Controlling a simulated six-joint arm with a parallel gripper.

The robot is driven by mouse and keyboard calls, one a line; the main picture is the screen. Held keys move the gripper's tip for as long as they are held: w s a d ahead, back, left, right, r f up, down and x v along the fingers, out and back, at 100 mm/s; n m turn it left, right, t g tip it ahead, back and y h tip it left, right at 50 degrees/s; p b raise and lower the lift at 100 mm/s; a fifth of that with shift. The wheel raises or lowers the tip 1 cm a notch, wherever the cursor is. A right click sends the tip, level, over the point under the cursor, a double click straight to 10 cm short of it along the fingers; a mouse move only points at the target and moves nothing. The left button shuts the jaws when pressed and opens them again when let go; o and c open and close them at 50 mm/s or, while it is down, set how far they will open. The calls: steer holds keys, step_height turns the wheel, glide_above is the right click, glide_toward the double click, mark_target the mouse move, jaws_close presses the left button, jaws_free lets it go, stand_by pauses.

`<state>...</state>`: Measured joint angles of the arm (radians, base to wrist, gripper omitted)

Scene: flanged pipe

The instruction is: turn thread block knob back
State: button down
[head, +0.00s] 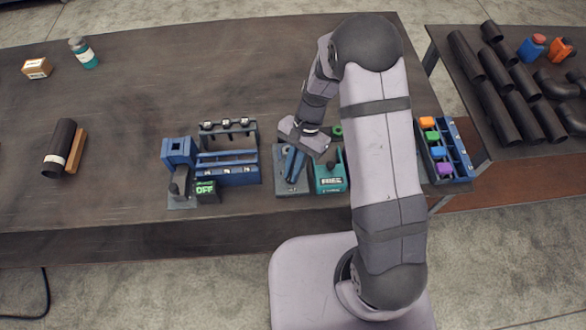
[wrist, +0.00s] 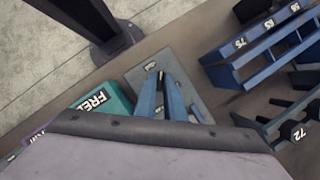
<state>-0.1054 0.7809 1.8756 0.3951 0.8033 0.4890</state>
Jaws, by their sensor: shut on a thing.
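The thread block station is a grey plate (head: 285,188) with a teal box (head: 331,179) reading "FREE" beside it. In the wrist view the plate (wrist: 198,92) and the teal box (wrist: 112,97) show in part. My gripper (head: 291,182) reaches down over the plate from the upper right. In the wrist view the two blue fingers of my gripper (wrist: 158,76) converge at their tips over the plate. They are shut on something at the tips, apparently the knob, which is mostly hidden.
Left of the station stands a blue rack (head: 228,177) with a box (head: 205,188) reading "OFF". A tray of coloured pieces (head: 462,150) is at the right, beyond my arm. A black pipe (head: 58,140) lies far left. The table's back middle is clear.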

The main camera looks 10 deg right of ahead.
stand_by(0.4)
steer(key=c, duration=1.8)
jaws_free()
steer(key=shift+c, duration=0.2)
steer(key=b+v, duration=0.2)
steer(key=v, duration=0.5)
steer(key=shift+r, duration=0.2)
